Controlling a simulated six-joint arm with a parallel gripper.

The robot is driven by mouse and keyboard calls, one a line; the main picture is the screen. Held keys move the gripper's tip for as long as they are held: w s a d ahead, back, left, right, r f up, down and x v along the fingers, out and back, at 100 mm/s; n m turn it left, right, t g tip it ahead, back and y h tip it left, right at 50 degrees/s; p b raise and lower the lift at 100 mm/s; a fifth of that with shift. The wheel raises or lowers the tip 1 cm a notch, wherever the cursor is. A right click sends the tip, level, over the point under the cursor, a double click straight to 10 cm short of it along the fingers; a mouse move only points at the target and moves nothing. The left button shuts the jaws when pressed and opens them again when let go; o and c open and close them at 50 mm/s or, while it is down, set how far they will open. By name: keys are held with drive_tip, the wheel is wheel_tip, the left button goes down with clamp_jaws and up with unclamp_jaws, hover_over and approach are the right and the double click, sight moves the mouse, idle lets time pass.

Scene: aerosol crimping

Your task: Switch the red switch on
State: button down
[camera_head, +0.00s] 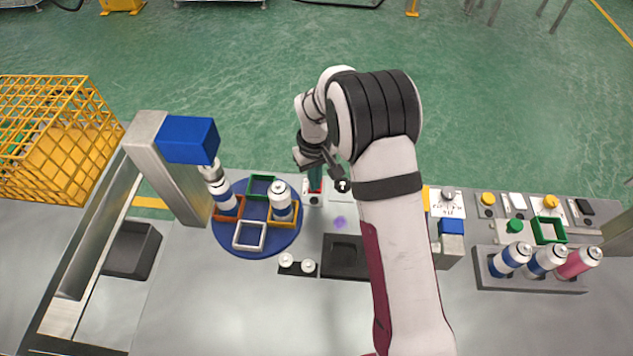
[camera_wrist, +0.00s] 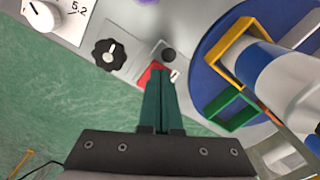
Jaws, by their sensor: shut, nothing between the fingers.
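The red switch (camera_wrist: 150,73) is a red rocker on a small white plate, partly hidden behind my fingertips in the wrist view. Which way the rocker is tipped is hidden.
A black knob (camera_wrist: 109,54) sits beside the switch. The blue turntable (camera_head: 232,238) with coloured square holders and cans is close on the other side. A metal press column (camera_head: 178,180) stands at the left. A can rack (camera_head: 530,284) is at the right.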

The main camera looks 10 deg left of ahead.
drive_tip(key=shift+f, duration=0.55)
drive_tip(key=shift+r, duration=0.1)
wheel_tip(320, 180, up, 10)
drive_tip(key=shift+r, duration=0.25)
idle(0.7)
